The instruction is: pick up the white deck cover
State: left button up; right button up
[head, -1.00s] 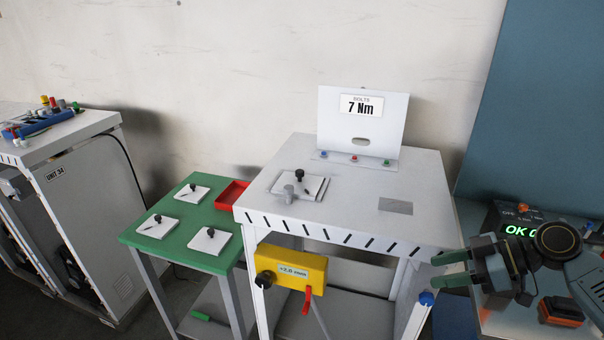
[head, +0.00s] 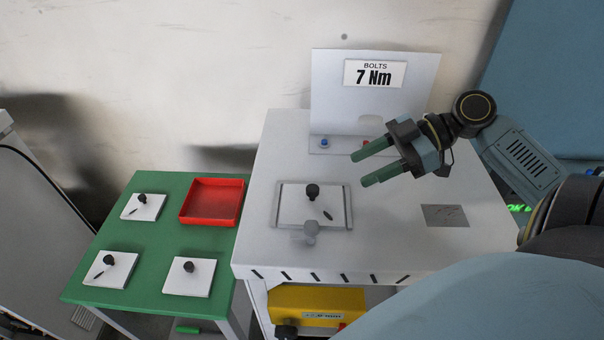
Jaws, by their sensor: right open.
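The white deck cover (head: 296,207) is a square white plate with a black knob (head: 312,191) and a small dark slanted mark. It lies flat on the white frame's top (head: 400,245), between two grey rails. A grey clamp-like knob (head: 311,230) stands at its front edge and hides a little of it. My right gripper (head: 362,169) is open and empty, with green fingers pointing left. In the picture it is above and right of the cover, apart from it. My left gripper is out of view.
A green table (head: 150,253) at left holds several similar white knobbed plates (head: 188,278) and a red tray (head: 212,202). An upright panel (head: 420,80) reading "BOLTS 7 Nm" stands behind the cover. A grey patch (head: 445,216) lies right of it. A yellow box (head: 330,300) hangs at the front.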

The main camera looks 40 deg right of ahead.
aim_at(318, 187)
jog(key=b+x, duration=0.1)
jog(key=x, duration=0.3)
jog(key=shift+f+b, duration=0.1)
jog(key=shift+b, duration=0.3)
jog(key=shift+w+a+f+b, duration=0.25)
jog(key=shift+a+f+b, duration=0.15)
jog(key=shift+a, duration=0.1)
jog(key=shift+b+x, duration=0.4)
jog(key=shift+x, duration=0.4)
jog(key=b+x, duration=0.1)
jog(key=x, duration=0.1)
jog(key=b+x, duration=0.1)
jog(key=x, duration=0.1)
jog(key=shift+w+a+r+b, duration=0.2)
jog(key=shift+a+r+b, duration=0.05)
jog(key=shift+r+b, duration=0.1)
jog(key=shift+w+a+f, duration=0.15)
jog(key=shift+w+a, duration=0.05)
jog(key=shift+a, duration=0.15)
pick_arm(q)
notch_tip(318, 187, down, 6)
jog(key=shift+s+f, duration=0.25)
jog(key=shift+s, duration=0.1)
pick_arm(e)
grip_shut()
